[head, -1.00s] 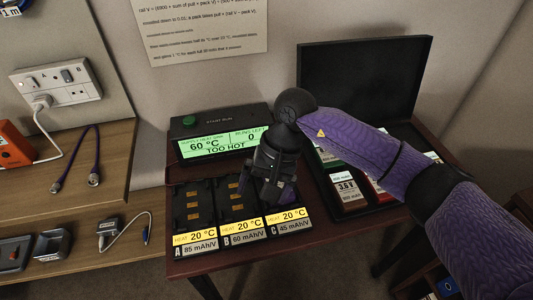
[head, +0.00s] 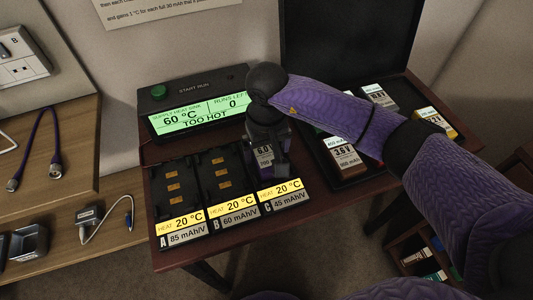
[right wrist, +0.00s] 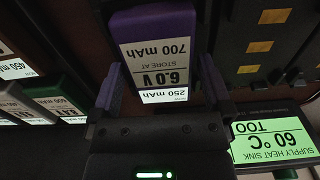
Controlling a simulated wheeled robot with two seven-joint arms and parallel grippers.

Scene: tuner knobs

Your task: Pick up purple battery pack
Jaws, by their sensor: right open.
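The purple battery pack (head: 264,168) sits in slot C, the right-hand bay of the three-bay charger (head: 209,192). In the right wrist view the purple pack (right wrist: 152,22) shows a label reading 6.0 V, 700 mAh. My right gripper (head: 267,152) is over slot C and hides part of the pack in the head view. In the right wrist view my right gripper (right wrist: 160,88) is open, with one finger on each side of the pack's labelled end. I cannot tell whether the fingers touch it. My left gripper is not in view.
Bays A and B are empty. A display box (head: 197,105) reading 60 °C, TOO HOT stands behind the charger. An open black case (head: 402,87) with several packs lies to the right, under my right arm. A wooden shelf (head: 83,191) with cables is at left.

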